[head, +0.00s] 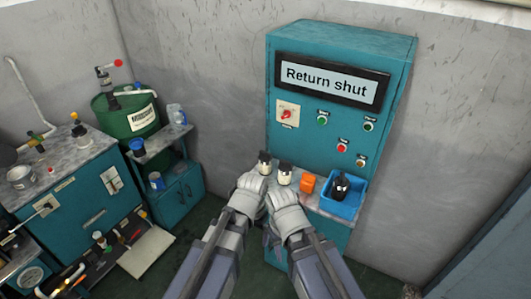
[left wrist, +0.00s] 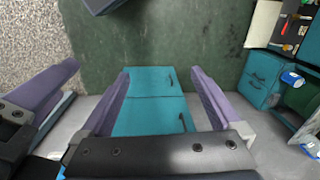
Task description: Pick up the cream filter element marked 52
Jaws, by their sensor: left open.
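Two small cream cylinders with dark tops stand side by side on the grey ledge of the teal cabinet in the head view: a left one (head: 264,163) and a right one (head: 285,174). Any number on them is too small to read, so I cannot tell which is marked 52. My left gripper (head: 250,184) is just in front of and below the left cylinder. In the left wrist view its two purple fingers (left wrist: 160,75) are spread with nothing between them. My right gripper (head: 287,198) is close beside it, below the right cylinder; its fingers are not clear.
An orange block (head: 307,183) and a blue bin (head: 340,207) holding a dark bottle (head: 341,186) stand right of the cylinders. The teal cabinet (head: 330,130) rises behind, its display reading "Return shut". A green drum (head: 128,117) and workbench (head: 75,190) are at left.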

